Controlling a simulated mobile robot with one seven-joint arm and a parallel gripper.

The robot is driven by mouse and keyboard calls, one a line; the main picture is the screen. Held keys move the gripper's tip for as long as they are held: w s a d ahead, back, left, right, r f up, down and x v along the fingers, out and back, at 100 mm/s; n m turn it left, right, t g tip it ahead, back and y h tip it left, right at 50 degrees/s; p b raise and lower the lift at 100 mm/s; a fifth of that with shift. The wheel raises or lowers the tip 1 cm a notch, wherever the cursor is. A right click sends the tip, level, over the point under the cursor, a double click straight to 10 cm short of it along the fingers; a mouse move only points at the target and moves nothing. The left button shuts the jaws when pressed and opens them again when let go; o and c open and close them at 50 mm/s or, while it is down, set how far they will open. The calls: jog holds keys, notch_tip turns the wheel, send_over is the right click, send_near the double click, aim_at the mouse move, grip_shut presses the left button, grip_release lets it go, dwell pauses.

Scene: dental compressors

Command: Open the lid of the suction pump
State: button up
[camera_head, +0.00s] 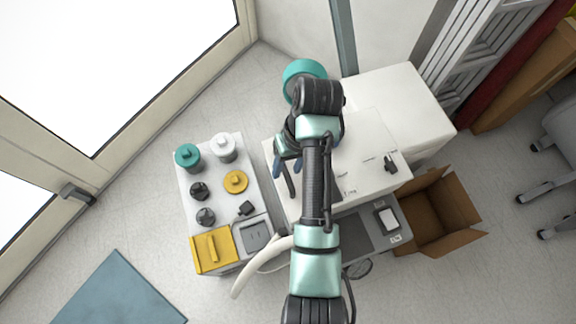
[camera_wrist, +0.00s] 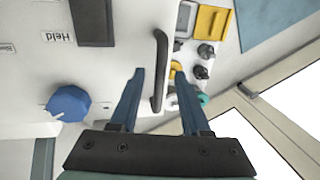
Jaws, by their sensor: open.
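The white suction pump cabinet (camera_head: 370,135) stands in the middle of the head view, its white top partly hidden by my arm. In the wrist view its white panel (camera_wrist: 120,45) carries a black bar handle (camera_wrist: 162,60) near one edge. The handle also shows in the head view (camera_head: 290,182). My gripper (camera_wrist: 160,74) is open, its two blue fingers on either side of the handle with gaps visible on both sides. Whether the fingers reach down to the handle's depth is unclear. The lid looks shut. My gripper is partly visible in the head view (camera_head: 287,165).
A blue knob (camera_wrist: 68,103) and a dark block (camera_wrist: 92,22) are on the panel. A white cart (camera_head: 185,215) with jars and a yellow box (camera_head: 213,250) stands close on the left. An open cardboard box (camera_head: 440,215) is on the right.

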grip_shut()
dwell(1.4)
